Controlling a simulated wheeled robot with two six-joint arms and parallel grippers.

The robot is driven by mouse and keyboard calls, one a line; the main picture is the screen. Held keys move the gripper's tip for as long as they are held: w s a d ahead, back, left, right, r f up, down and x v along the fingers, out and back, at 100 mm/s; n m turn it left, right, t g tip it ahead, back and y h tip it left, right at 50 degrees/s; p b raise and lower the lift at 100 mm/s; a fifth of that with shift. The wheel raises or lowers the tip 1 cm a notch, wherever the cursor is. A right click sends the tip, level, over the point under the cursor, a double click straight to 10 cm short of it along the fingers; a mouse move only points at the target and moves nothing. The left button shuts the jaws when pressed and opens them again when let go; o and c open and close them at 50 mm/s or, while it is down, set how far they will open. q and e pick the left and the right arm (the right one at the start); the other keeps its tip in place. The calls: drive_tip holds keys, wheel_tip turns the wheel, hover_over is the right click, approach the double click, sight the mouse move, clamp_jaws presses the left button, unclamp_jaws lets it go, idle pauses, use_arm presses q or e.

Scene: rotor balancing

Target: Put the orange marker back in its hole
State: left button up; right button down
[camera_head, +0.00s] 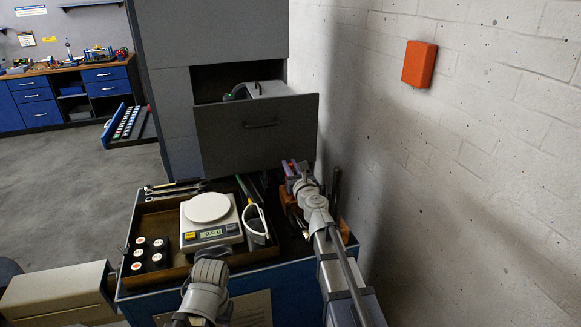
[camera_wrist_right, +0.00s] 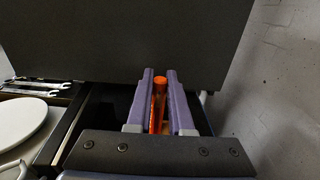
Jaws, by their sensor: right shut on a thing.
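The orange marker (camera_wrist_right: 159,96) stands between the two purple fingers of my right gripper (camera_wrist_right: 160,74) in the right wrist view. The gripper is shut on it. In the head view my right gripper (camera_head: 294,168) is at the right end of the cart top, in front of the open drawer, and the marker cannot be made out there. An orange-brown block (camera_head: 290,206) sits beside and partly behind my right wrist. I cannot make out a hole in it. My left arm reaches in at the bottom centre, but its fingers do not show.
A scale (camera_head: 209,234) with a round white pan stands in a brown tray (camera_head: 175,268) on the blue cart. Several dark jars (camera_head: 150,254) stand left of it, and wrenches (camera_head: 172,188) lie behind. The open drawer (camera_head: 258,132) overhangs the back. A white wall (camera_head: 450,170) borders the right.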

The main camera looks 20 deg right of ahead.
drive_tip(key=shift+f+b, duration=0.9)
drive_tip(key=shift+f, duration=0.15)
drive_tip(key=shift+f, duration=0.15)
drive_tip(key=c, duration=0.7)
unclamp_jaws()
drive_tip(key=shift+c, duration=0.2)
drive_tip(key=s, duration=0.7)
drive_tip(key=shift+s+d, duration=0.15)
drive_tip(key=shift+s, duration=0.25)
